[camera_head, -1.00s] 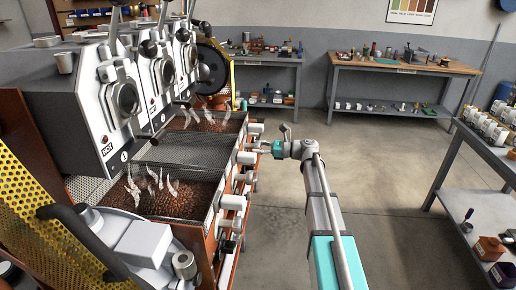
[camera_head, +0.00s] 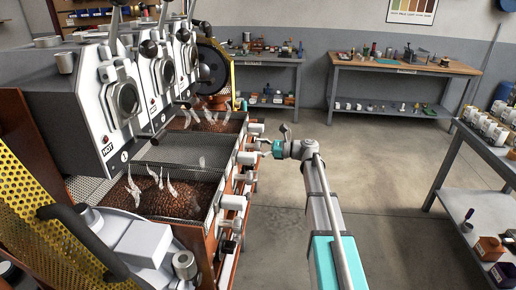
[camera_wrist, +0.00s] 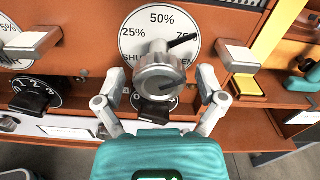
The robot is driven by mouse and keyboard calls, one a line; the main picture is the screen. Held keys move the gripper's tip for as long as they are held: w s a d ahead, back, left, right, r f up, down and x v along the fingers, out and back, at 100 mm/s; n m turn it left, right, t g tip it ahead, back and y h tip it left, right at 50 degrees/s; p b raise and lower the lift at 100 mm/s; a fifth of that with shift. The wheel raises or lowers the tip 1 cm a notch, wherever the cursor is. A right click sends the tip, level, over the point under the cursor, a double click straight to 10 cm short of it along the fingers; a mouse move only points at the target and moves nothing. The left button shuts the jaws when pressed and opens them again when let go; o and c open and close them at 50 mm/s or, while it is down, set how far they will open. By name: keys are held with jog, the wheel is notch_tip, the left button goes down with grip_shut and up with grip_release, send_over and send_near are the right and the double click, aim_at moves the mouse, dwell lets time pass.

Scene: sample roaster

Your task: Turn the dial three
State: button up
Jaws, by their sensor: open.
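In the wrist view, a silver knob (camera_wrist: 160,70) with a black pointer sits on a round white dial plate (camera_wrist: 158,22) marked 25%, 50% and 75%. The pointer aims to the upper right, between 50% and 75%. My gripper (camera_wrist: 161,80) is open, its fingers on either side of the knob's lower part; I cannot tell whether they touch it. A black numbered dial (camera_wrist: 155,108) lies below the knob, partly hidden by my gripper. Another black numbered dial (camera_wrist: 36,97) is at the left. In the head view, my gripper (camera_head: 264,147) is beside the roaster's front panel.
Grey bar handles (camera_wrist: 34,42) and (camera_wrist: 238,56) stick out on both sides of the knob. In the head view, cooling trays (camera_head: 170,198) with beans lie behind the panel. A shelf table (camera_head: 480,150) stands at the right. The floor (camera_head: 380,180) between is clear.

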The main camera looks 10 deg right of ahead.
jog(key=shift+d, duration=0.1)
jog(key=v, duration=1.2)
dwell(0.4)
jog(key=s+a+f+n+g+h, duration=0.3)
jog(key=s+a+f+n+h, duration=0.35)
jog(key=s+f, duration=0.2)
jog(key=s+a+f+n+g+h, duration=0.2)
jog(key=s+a+f+n+h, duration=0.4)
jog(key=s+f+n, duration=0.3)
jog(key=s+d+n+h, duration=0.2)
jog(key=s+n+h, duration=0.3)
jog(key=s, duration=0.3)
notch_tip(320, 180, up, 12)
jog(key=p, duration=1.3)
jog(key=shift+g, duration=0.3)
jog(key=shift+r+m, duration=0.1)
jog(key=shift+m, duration=0.15)
jog(key=shift+c, duration=0.3)
